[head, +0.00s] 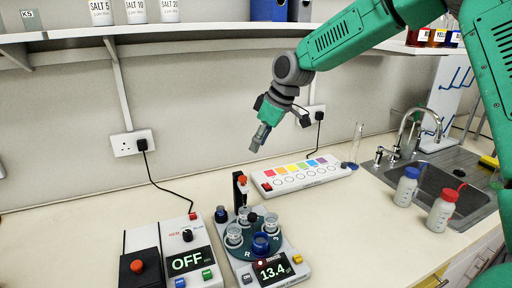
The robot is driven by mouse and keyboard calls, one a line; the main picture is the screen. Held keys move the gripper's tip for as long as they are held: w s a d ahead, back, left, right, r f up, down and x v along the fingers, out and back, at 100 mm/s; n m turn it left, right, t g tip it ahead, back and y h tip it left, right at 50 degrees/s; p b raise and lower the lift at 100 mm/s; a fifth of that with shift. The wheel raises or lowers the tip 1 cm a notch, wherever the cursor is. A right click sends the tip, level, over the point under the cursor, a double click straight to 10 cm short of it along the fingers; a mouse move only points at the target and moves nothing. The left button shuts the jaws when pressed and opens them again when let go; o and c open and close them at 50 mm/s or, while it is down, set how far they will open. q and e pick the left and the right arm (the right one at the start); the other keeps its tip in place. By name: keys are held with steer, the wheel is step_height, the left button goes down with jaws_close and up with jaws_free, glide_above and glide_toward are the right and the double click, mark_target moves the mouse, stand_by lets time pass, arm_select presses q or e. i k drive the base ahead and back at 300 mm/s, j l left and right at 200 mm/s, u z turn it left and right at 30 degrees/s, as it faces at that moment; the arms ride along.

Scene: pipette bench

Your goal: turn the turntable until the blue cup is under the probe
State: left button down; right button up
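The dark turntable (247,251) sits on a white device on the bench and carries several cups. The blue cup (261,244) is at its front, toward the device's display. Clear cups (234,236) stand at the left and the back right. The probe stand (240,190), black with a red top, rises at the back left of the turntable. The blue cup is apart from it, on the near side. The probe's tip is too small to make out. My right gripper (260,138) hangs in the air above and behind the turntable, its fingers together and empty. My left gripper is out of view.
A box reading OFF (189,262) and a black box with a red button stand left of the turntable. A strip with coloured squares (300,175) lies behind it. Two bottles (441,209) and a sink are at right. The bench between is clear.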

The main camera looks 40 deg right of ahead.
mark_target(244, 251)
steer(key=k, duration=1)
